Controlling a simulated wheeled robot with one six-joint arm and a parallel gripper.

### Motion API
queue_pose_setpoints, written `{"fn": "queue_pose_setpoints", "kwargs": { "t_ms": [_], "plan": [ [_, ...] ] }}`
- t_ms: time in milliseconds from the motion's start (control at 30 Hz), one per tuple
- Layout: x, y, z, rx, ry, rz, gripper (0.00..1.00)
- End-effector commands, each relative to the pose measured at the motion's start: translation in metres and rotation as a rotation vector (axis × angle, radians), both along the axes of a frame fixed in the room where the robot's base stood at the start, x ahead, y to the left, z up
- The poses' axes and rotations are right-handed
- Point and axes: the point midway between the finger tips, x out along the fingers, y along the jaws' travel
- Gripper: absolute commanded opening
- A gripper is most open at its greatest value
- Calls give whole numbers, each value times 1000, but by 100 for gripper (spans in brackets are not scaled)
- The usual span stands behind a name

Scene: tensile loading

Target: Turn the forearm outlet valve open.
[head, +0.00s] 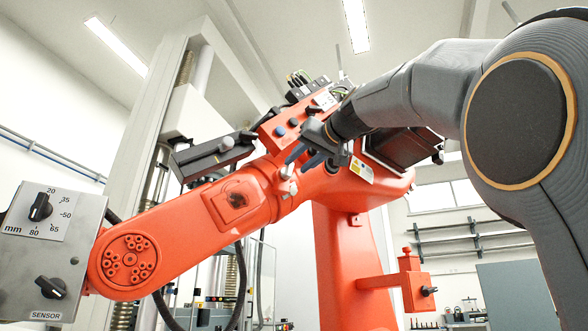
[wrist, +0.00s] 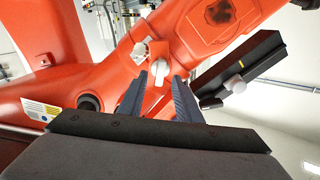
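The orange robot's forearm (head: 185,225) slants across the head view. On it is a small pale outlet valve (head: 288,184), which also shows in the wrist view (wrist: 158,70) as a whitish body with a short grey-white handle. My gripper (head: 303,158) is beside the valve in the head view. In the wrist view my gripper (wrist: 160,77) is open, with its two blue-grey fingers apart and the handle between or just beyond their tips. I cannot tell whether a finger touches the handle. The handle's far side is hidden.
A black box with a white knob (head: 228,143) juts out close to the valve. A grey panel with black dials (head: 52,255) stands at left. An orange box with a black knob (head: 412,284) is at lower right. A tall testing frame rises behind.

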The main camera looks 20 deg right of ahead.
Motion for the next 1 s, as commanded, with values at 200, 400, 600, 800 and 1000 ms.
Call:
{"fn": "queue_pose_setpoints", "kwargs": {
  "t_ms": [200,400,600,800,1000],
  "plan": [
    [-30,-8,-1,0,0,-1,31],
    [-39,-10,-1,0,1,0,31],
    [-39,-10,-1,0,1,0,31],
    [-39,-10,-1,0,1,0,31],
    [-36,-8,-7,2,14,3,31]
  ]
}}
